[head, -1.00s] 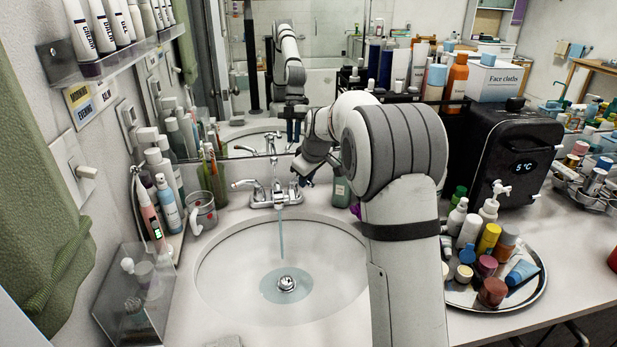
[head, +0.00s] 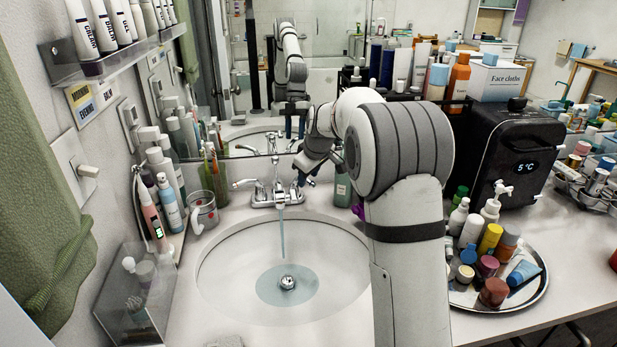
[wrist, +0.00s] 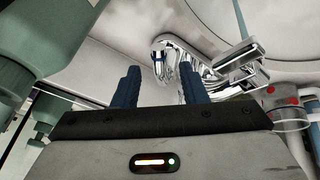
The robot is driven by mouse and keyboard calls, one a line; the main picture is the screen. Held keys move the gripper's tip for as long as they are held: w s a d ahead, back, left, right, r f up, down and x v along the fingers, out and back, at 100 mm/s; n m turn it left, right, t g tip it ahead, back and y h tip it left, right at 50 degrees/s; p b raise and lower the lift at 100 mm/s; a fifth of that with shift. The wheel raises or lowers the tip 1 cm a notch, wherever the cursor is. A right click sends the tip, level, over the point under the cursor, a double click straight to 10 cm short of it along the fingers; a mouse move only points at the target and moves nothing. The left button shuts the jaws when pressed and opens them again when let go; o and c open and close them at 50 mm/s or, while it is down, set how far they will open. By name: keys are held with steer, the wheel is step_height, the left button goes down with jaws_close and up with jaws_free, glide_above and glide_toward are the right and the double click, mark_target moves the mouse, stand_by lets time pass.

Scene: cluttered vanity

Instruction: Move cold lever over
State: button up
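The chrome faucet (head: 262,196) stands behind the sink, with water running from its spout into the basin. Its left lever (head: 244,184) points left. The right-hand lever, on the cold side by its position, is mostly hidden by my gripper (head: 308,178) in the head view. In the wrist view my gripper (wrist: 158,85) is open, its two blue fingers apart. Chrome faucet parts (wrist: 205,62) show beyond and between the fingertips. I cannot tell whether a finger touches the lever. Nothing is visibly held.
A green bottle (head: 342,183) stands close to my gripper's right. A round tray (head: 527,293) of small bottles sits at right. The mirror (head: 222,125) rises just behind the faucet.

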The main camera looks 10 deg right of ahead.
steer(key=v, duration=0.6)
steer(key=shift+s+r, duration=0.2)
steer(key=shift+r, duration=0.15)
steer(key=shift+d, duration=0.1)
steer(key=s+f+m+g+h+p, duration=0.1)
steer(key=s+m+p, duration=0.3)
steer(key=s, duration=3.4)
steer(key=d+m+g, duration=0.1)
steer(key=m, duration=0.3)
steer(key=shift+s+f, duration=0.2)
steer(key=shift+f, duration=0.15)
steer(key=shift+w+a, duration=0.1)
